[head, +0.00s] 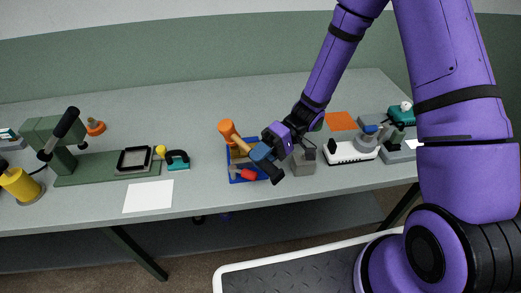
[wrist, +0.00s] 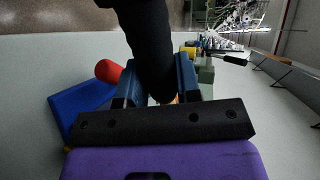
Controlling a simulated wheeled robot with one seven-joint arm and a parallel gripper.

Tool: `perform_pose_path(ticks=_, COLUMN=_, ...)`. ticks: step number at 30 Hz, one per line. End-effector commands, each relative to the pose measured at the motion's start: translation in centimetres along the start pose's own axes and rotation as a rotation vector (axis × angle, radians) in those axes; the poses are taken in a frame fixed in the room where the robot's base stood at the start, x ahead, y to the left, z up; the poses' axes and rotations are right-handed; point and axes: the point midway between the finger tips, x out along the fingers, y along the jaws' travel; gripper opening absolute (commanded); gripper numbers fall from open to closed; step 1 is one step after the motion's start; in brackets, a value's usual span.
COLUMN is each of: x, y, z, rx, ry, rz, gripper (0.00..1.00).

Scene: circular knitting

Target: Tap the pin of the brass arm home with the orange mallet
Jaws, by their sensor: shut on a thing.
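My gripper (head: 266,153) is shut on the black handle of the orange mallet (head: 228,130). The mallet is held tilted above the blue tray, its orange head up and to the left and its black handle end down to the right.
The blue tray (head: 233,173) below holds a red-handled tool (head: 248,174). A grey block (head: 303,163) and a white-and-black device (head: 350,152) stand to the right. A green press (head: 60,160) stands left.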

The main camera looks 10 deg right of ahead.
Motion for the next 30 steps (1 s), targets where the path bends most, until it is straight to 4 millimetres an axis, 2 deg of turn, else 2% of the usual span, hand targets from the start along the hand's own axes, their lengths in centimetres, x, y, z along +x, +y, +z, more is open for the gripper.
perform_pose_path(ticks=7, x=-0.2, y=-0.6, z=0.0, rx=-0.002, ry=0.001, rz=0.0, gripper=0.0)
perform_pose_path(ticks=18, x=-1.1, y=-3.6, z=0.0, rx=-0.002, ry=0.0, rz=0.0, gripper=0.0)
perform_pose_path(ticks=30, x=-1.1, y=-3.6, z=0.0, rx=-0.001, ry=0.0, rz=-0.001, gripper=0.0)
